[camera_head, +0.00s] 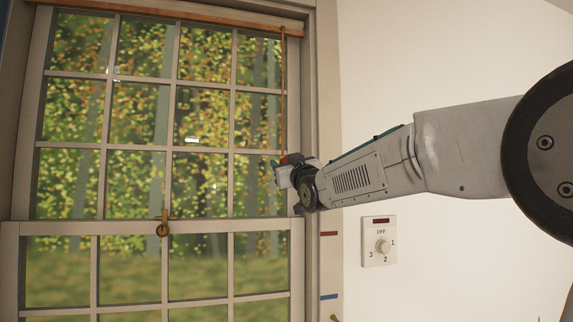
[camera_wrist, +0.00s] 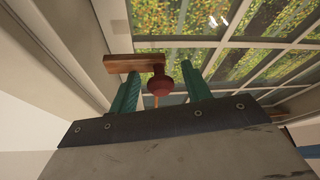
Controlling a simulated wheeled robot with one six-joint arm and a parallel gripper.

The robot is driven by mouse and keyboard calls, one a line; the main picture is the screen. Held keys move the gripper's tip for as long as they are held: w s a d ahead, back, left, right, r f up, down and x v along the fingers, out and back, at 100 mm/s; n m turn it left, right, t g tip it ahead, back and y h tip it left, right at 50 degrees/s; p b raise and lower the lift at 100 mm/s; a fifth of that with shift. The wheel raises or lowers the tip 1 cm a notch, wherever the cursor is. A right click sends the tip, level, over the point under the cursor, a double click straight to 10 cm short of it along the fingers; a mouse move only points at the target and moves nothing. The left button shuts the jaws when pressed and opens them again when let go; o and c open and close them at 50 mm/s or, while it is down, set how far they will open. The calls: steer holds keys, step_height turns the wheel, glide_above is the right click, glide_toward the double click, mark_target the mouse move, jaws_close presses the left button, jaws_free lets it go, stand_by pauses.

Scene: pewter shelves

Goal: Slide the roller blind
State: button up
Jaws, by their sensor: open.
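The roller blind shows as a wooden bar (camera_head: 170,13) along the top of the window, with the panes below it uncovered. A thin orange-brown cord (camera_head: 283,90) hangs from its right end down to my gripper (camera_head: 283,165). In the wrist view my gripper (camera_wrist: 160,78) is open, with its two green fingers on either side of a dark red knob (camera_wrist: 158,84). Whether the fingers touch the knob cannot be told. A short wooden piece (camera_wrist: 130,63) shows just beyond the knob. The knob is mostly hidden in the head view.
The window (camera_head: 140,150) has a brass latch (camera_head: 163,225) at its middle rail. On the white wall to the right is a dial switch (camera_head: 380,243). A red mark (camera_head: 329,234) and a blue mark (camera_head: 329,297) sit beside the window frame.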

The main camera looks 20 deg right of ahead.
jaws_close()
step_height(320, 180, down, 38)
stand_by(0.4)
jaws_free()
steer(key=v, duration=0.7)
steer(key=shift+s+f, duration=0.15)
steer(key=shift+s, duration=0.2)
